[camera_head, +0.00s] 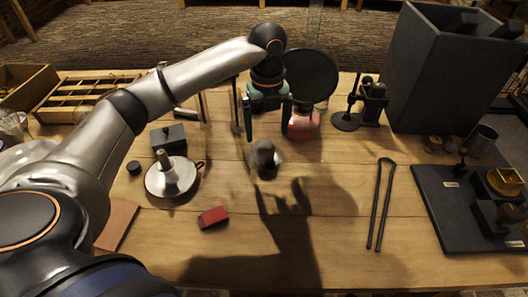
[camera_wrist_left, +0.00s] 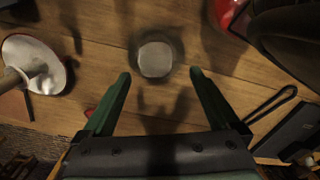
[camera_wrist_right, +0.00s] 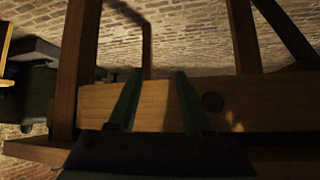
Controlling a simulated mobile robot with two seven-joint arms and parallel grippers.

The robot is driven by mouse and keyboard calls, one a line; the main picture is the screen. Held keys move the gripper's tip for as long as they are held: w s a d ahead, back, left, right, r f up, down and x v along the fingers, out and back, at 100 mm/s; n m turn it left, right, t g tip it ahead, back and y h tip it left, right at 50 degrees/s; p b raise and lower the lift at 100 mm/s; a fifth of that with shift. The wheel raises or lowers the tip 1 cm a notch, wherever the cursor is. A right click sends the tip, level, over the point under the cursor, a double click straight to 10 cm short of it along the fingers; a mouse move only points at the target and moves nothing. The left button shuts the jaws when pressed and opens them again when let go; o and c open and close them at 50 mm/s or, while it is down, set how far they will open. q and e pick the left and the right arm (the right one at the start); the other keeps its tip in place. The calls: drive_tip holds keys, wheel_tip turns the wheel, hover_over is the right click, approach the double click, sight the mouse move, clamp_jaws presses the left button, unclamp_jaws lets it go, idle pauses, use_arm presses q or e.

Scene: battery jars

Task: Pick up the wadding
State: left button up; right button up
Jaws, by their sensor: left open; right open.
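A small grey rounded thing (camera_head: 265,160), perhaps the wadding, stands on the wooden table (camera_head: 330,215). In the left wrist view a round, pale-topped thing with a dim rim (camera_wrist_left: 155,58) lies just beyond the fingertips; I cannot tell whether it is wadding or a jar. My left gripper (camera_head: 267,134) is open and empty above and behind it, fingers pointing down; its green fingers also show in the left wrist view (camera_wrist_left: 160,76). My right gripper (camera_wrist_right: 160,74) is open and empty, away from the tabletop, facing wooden furniture and a brick floor.
A pan-like dish with a funnel-like top (camera_head: 172,180) and a red block (camera_head: 212,217) are at the left. A pink-red vessel (camera_head: 304,124) stands close behind the left gripper. Black tongs (camera_head: 381,205), a dark board (camera_head: 460,220) and a tall dark box (camera_head: 430,75) are at the right.

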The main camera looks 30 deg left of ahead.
sight(264, 143)
use_arm(q)
drive_tip(key=f, duration=0.6)
drive_tip(key=shift+s+a, duration=0.25)
drive_tip(key=shift+a, duration=0.05)
drive_tip(key=c, duration=1.4)
wheel_tip(264, 143, up, 10)
drive_tip(key=shift+r, duration=0.1)
